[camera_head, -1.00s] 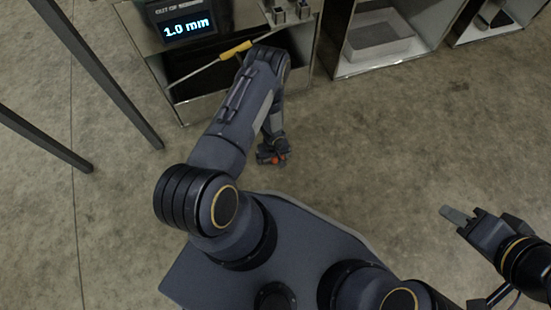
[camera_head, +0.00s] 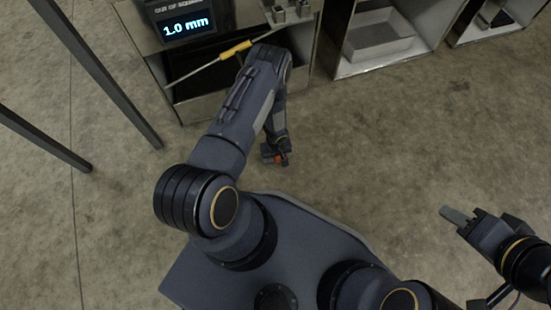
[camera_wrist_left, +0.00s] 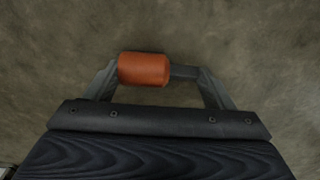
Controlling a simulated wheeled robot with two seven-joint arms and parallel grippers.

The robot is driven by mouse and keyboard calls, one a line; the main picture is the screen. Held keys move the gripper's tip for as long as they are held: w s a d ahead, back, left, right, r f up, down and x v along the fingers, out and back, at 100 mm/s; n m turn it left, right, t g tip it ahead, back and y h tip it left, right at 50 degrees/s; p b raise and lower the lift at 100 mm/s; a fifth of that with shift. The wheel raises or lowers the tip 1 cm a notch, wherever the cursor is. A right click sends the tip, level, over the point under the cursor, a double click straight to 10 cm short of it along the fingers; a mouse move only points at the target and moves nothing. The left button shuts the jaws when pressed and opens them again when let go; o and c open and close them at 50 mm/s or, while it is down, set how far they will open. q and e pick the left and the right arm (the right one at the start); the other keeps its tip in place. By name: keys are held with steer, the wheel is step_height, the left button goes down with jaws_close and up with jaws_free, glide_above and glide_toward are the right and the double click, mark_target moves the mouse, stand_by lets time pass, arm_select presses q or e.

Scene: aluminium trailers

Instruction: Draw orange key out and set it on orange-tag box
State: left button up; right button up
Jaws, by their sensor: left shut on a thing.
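My left gripper (camera_head: 276,156) is shut on the orange key and holds it over the floor in front of the bench. The orange key (camera_wrist_left: 144,69) shows in the left wrist view as an orange cylinder with a dark grey part to its right, between the two grey fingers. Only a small bit of its orange shows in the head view (camera_head: 282,160). My right gripper (camera_head: 455,216) hangs over bare floor at the right; whether its fingers are apart is unclear. No orange tag on a box can be made out.
A bench (camera_head: 203,108) at the top left carries a display (camera_head: 190,25) reading 1.0 mm and a yellow-handled tool (camera_head: 235,50). A grey open box (camera_head: 378,47) stands in a shelf unit at the top. Black posts (camera_head: 95,70) stand at the left. The floor on the right is clear.

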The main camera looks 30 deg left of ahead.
arm_select(q)
steer(key=shift+w+d+b, duration=1.55)
steer(key=shift+w+d, duration=0.5)
steer(key=shift+d, duration=0.05)
stand_by(0.5)
